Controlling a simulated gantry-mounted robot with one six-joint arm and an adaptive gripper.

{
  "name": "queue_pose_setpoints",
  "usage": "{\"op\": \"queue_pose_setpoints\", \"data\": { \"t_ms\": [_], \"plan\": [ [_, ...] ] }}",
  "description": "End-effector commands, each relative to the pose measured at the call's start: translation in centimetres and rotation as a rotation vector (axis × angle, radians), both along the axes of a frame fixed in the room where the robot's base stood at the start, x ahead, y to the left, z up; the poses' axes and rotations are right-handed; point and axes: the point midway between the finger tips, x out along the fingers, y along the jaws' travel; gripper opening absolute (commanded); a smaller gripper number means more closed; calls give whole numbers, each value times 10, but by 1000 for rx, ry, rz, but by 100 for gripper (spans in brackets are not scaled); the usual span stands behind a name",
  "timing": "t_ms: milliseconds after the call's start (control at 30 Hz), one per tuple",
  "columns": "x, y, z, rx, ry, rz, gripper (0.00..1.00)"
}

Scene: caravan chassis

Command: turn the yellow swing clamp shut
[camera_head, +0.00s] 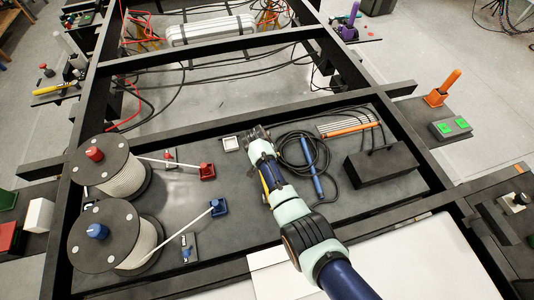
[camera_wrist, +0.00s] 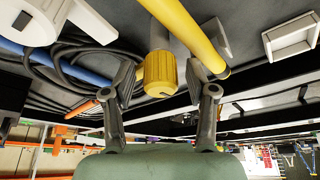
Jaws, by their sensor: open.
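The yellow swing clamp shows in the wrist view as a long smooth yellow bar (camera_wrist: 188,32) running diagonally and a ribbed yellow knob (camera_wrist: 160,75) beside it. In the head view, only a thin yellow strip of the bar (camera_head: 265,186) shows beside my arm; my arm hides the rest. My gripper (camera_head: 258,132) is over the dark deck panel. In the wrist view, my gripper (camera_wrist: 160,88) is open, with one finger on each side of the ribbed knob. I cannot tell whether either finger touches it.
A coiled black cable (camera_head: 302,155) and blue rod (camera_head: 311,168) lie right of my arm. A black box (camera_head: 381,165) stands farther right. Two cable reels with a red knob (camera_head: 94,153) and a blue knob (camera_head: 97,231) stand left. A white square tray (camera_head: 230,144) sits beside my gripper.

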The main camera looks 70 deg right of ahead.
Motion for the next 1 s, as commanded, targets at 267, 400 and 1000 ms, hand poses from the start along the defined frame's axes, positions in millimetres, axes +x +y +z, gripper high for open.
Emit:
{"op": "queue_pose_setpoints", "data": {
  "t_ms": [267,400,1000],
  "plan": [
    [1,8,23,-4,-2,2,56],
    [1,22,57,-5,-4,1,56],
    [0,46,111,1,0,0,56]
  ]
}}
